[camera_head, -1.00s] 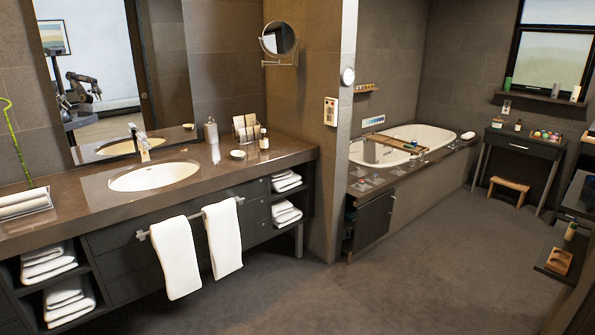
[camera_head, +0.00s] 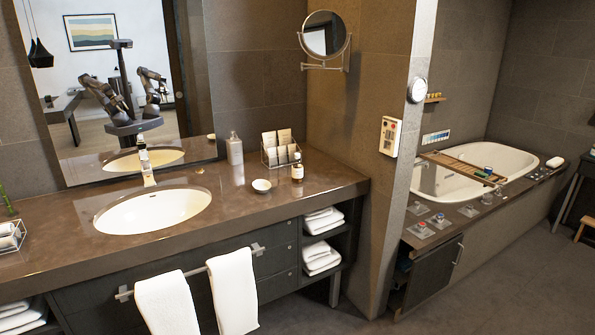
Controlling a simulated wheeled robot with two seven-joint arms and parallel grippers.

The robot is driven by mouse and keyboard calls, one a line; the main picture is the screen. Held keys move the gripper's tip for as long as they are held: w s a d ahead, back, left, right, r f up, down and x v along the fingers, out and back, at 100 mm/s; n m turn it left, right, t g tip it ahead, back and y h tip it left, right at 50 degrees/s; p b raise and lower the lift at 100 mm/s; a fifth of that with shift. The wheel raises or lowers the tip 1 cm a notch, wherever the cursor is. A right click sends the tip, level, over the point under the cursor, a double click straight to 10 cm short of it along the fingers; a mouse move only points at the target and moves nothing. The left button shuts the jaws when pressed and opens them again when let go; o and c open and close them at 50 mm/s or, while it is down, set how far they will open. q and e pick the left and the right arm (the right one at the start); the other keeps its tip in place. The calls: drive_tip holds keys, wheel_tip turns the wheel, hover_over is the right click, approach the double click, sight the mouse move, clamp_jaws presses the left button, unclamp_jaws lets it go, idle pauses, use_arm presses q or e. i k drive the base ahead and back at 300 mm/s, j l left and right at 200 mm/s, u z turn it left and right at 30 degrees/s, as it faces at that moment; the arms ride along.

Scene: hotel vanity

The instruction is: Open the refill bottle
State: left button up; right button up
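A grey bottle with a narrow top (camera_head: 235,149) stands upright farther back, left of a card rack. I cannot tell from the labels which one is the refill bottle. The amber bottle's top appears to be on. Neither of my grippers shows directly in the head view. My arms show only as a reflection in the mirror, too small to read the grippers.
A wire rack of cards (camera_head: 281,148) and a small white dish (camera_head: 262,185) stand close to the amber bottle. The sink (camera_head: 152,211) is to the left. White towels (camera_head: 232,290) hang from the front bar. A round mirror (camera_head: 326,36) juts from the wall.

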sight(296, 165)
drive_tip(key=i+l+u, duration=0.1)
drive_tip(key=i, duration=0.3)
drive_tip(key=i+l, duration=0.2)
drive_tip(key=i, duration=0.2)
drive_tip(key=i+l+u, duration=0.15)
drive_tip(key=i, duration=0.25)
